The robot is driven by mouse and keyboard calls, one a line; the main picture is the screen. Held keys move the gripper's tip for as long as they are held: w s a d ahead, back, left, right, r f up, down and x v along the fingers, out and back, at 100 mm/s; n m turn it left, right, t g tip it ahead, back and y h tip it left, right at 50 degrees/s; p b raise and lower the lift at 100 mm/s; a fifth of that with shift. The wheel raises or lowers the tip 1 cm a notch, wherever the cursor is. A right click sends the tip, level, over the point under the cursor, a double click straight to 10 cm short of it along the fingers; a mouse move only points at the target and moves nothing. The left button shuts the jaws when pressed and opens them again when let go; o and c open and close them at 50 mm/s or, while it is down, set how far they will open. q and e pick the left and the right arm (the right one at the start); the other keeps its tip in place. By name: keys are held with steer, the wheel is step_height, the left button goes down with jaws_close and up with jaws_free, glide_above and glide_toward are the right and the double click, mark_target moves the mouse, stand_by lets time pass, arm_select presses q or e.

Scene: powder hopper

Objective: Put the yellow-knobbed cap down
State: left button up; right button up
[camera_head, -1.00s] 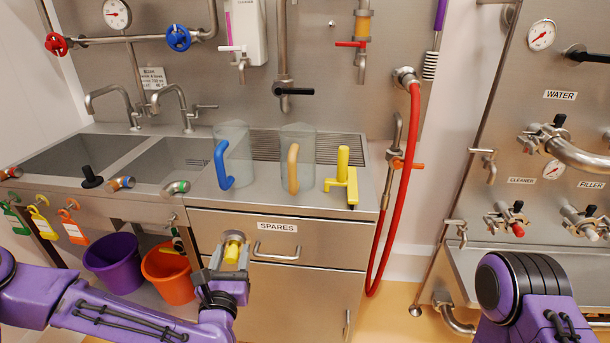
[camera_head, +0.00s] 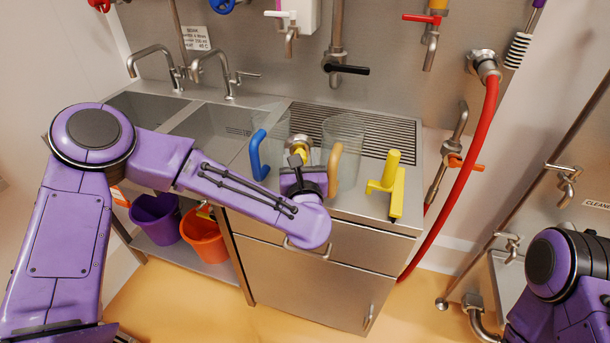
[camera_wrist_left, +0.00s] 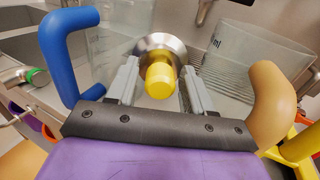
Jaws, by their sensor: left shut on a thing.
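The yellow-knobbed cap is a round metal disc (camera_head: 300,141) with a yellow knob (camera_wrist_left: 160,82). My left gripper (camera_head: 297,158) is shut on the knob, between its two grey fingers in the left wrist view (camera_wrist_left: 159,74). It holds the cap over the counter (camera_head: 358,203), between a clear jug with a blue handle (camera_head: 258,156) and a clear jug with an orange handle (camera_head: 334,166). The wrist hides most of the knob in the head view. I cannot tell whether the cap touches the counter. My right gripper is out of view.
A yellow-handled tool (camera_head: 389,188) stands near the counter's right front corner. Sinks (camera_head: 205,132) lie to the left and a slotted drain area (camera_head: 360,135) behind. A red hose (camera_head: 477,170) hangs on the right.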

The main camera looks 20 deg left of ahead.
arm_select(q)
step_height(320, 180, down, 6)
steer(key=shift+f+p, duration=0.2)
steer(key=shift+p, duration=0.15)
steer(key=shift+f, duration=0.25)
steer(key=o, duration=0.9)
steer(key=shift+r, duration=0.25)
steer(key=b+v, duration=0.4)
steer(key=v, duration=0.8)
steer(key=shift+s+f, duration=0.1)
